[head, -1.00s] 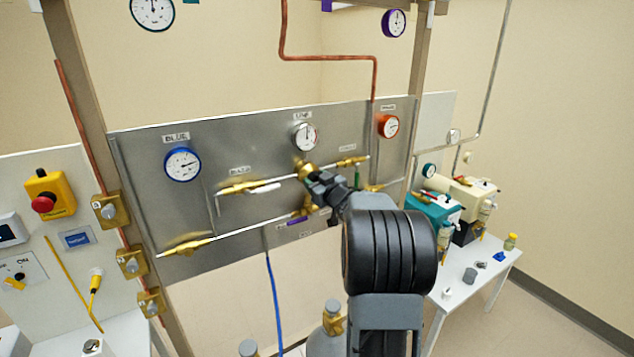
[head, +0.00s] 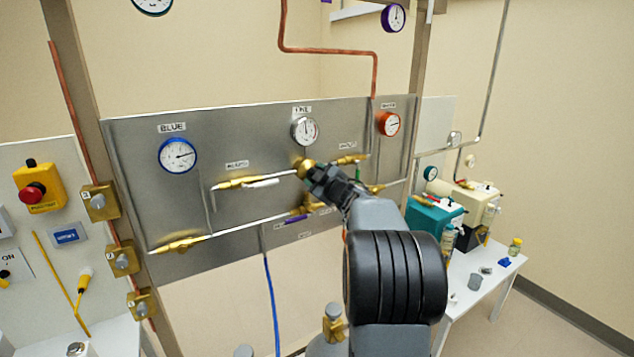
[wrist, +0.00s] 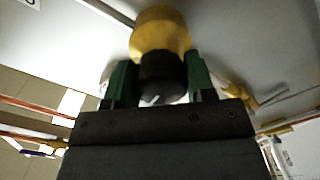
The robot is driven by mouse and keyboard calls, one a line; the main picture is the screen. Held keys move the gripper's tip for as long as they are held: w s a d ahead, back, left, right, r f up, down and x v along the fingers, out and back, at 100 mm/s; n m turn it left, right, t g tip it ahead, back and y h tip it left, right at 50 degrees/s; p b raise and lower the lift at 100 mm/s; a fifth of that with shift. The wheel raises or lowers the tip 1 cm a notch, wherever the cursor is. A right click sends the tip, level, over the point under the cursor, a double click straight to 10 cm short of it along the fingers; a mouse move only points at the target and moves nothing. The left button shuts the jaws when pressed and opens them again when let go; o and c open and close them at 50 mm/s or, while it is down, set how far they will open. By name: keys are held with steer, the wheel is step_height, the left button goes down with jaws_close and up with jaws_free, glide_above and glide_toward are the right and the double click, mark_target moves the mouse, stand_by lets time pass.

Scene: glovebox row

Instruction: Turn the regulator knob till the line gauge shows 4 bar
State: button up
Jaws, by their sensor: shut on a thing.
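The line gauge (head: 304,131) is a white dial under the LINE label on the grey panel. Its thin needle seems to point upward, but the numbers are too small to read. The brass regulator (head: 304,166) sits just below it; its round yellow body also shows in the wrist view (wrist: 160,33). The black regulator knob (wrist: 161,75) projects from that body toward me, with a small white mark on it. My gripper (wrist: 160,88) is shut on the knob, one green finger on each side. In the head view my gripper (head: 315,177) covers most of the knob.
A blue-rimmed gauge (head: 177,156) and a red-rimmed gauge (head: 388,124) flank the line gauge. Brass valves (head: 240,183) and white pipes lie close around the regulator. A red emergency button (head: 33,192) is at the left. A white bench (head: 480,290) with equipment stands at the right.

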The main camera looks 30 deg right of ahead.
steer(key=shift+n, duration=0.3)
stand_by(0.4)
steer(key=o, duration=0.9)
steer(key=s+b, duration=0.1)
steer(key=s, duration=0.8)
steer(key=s+b, duration=0.1)
steer(key=s, duration=0.3)
steer(key=shift+s+a+b, duration=0.3)
steer(key=shift+s+a, duration=0.1)
